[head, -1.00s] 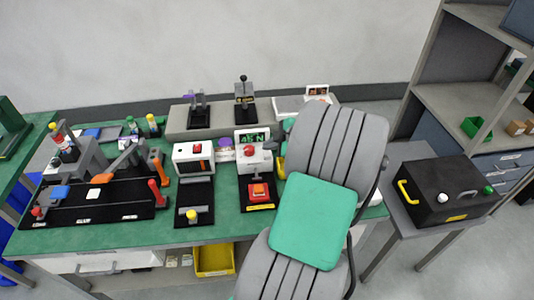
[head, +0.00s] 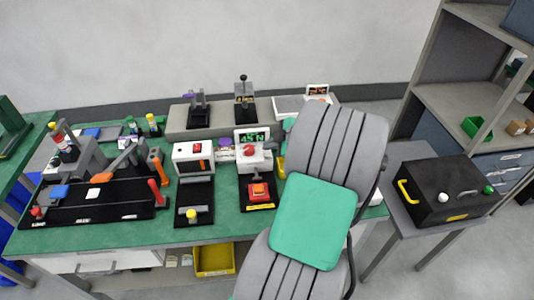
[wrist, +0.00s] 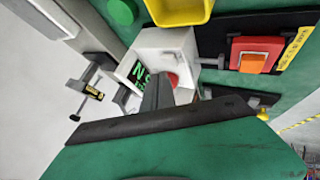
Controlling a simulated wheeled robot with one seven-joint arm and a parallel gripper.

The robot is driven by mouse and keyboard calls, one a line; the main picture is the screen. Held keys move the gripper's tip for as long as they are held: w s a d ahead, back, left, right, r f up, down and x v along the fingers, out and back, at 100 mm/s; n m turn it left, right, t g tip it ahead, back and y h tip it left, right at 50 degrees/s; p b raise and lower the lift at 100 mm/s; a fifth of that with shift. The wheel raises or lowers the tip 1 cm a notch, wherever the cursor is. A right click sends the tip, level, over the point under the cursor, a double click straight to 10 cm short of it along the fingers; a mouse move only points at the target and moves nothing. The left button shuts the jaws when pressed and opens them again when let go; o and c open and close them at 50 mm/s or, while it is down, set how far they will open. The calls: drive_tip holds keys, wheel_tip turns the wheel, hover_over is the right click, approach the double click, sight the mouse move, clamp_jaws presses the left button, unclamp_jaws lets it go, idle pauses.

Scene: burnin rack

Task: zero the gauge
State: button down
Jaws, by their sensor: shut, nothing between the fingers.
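The gauge is a white box (head: 260,163) with a green-lit display (head: 252,137) ending in "N" and a round red button (head: 250,151) on its front. In the wrist view the gauge (wrist: 160,42) is close, its display (wrist: 137,73) turned sideways and its red button (wrist: 173,79) partly covered by my fingers. My gripper (wrist: 158,80) is shut and empty, its grey fingertips in front of the red button. I cannot tell whether they touch it. In the head view my arm hides most of the gripper.
A red-orange square button (head: 259,191) on a black base stands in front of the gauge. A white box with a red switch (head: 194,157) is on its left. A yellow bin (wrist: 180,11) is close beside the gauge. A black case (head: 445,190) stands on the right table.

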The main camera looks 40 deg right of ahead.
sight(269, 154)
drive_tip(key=shift+f+b, duration=0.4)
drive_tip(key=shift+b, duration=0.1)
drive_tip(key=shift+f+b, duration=0.5)
drive_tip(key=shift+b, duration=0.1)
idle(0.6)
drive_tip(key=shift+r+p, duration=0.3)
drive_tip(key=shift+r, duration=0.65)
drive_tip(key=shift+r+p, duration=1.1)
drive_tip(key=shift+r, duration=1.45)
